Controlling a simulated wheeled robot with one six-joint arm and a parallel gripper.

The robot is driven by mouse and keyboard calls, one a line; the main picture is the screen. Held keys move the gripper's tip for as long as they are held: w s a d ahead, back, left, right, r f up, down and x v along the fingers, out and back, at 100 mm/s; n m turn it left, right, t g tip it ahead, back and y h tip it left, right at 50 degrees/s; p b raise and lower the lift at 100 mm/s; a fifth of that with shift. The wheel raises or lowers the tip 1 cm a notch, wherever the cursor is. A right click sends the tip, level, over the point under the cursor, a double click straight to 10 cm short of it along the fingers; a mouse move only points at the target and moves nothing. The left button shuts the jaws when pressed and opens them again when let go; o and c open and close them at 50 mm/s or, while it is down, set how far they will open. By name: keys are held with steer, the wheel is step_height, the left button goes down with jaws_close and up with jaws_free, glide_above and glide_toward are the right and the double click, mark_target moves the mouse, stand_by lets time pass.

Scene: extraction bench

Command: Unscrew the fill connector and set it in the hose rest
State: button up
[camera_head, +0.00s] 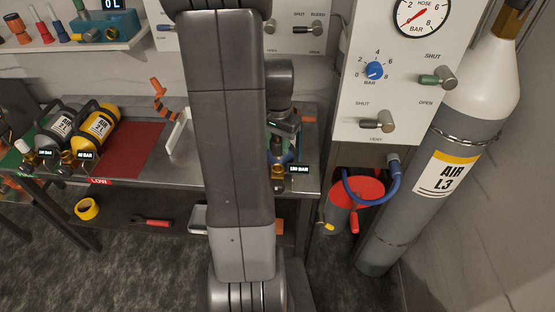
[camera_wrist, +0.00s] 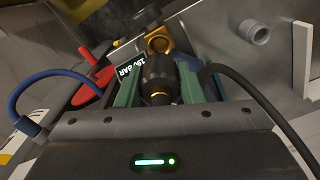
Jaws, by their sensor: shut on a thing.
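In the wrist view, the green-padded fingers of my gripper (camera_wrist: 160,92) are shut around a dark, round fill connector (camera_wrist: 158,68). A brass-coloured fitting (camera_wrist: 160,40) lies just beyond the connector, in line with it. I cannot tell whether the two are still threaded together. A black hose (camera_wrist: 250,88) curves out to the right of my gripper. A short grey open tube (camera_wrist: 257,33) stands at upper right, apart from the gripper; it may be the hose rest. In the head view, my gripper (camera_head: 285,140) is low over the bench's right end, partly hidden by my arm.
A pressure readout (camera_head: 299,169) shows beside the gripper. A yellow cylinder (camera_head: 98,128) lies left.

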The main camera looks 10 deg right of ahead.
steer(key=shift+r+p, duration=0.4)
steer(key=shift+r, duration=0.45)
steer(key=w+a+f+b, duration=0.1)
steer(key=w+a+f, duration=0.2)
steer(key=w+a, duration=0.3)
steer(key=w+a+f+m+b, duration=0.1)
steer(key=w+a+f, duration=0.2)
steer(key=w+a, duration=0.4)
steer(key=shift+a, duration=0.5)
steer(key=shift+r, duration=0.1)
stand_by(0.4)
steer(key=shift+f+b, duration=0.9)
steer(key=shift+f, duration=0.15)
steer(key=shift+f+b, duration=1.65)
steer(key=shift+f, duration=0.6)
stand_by(0.4)
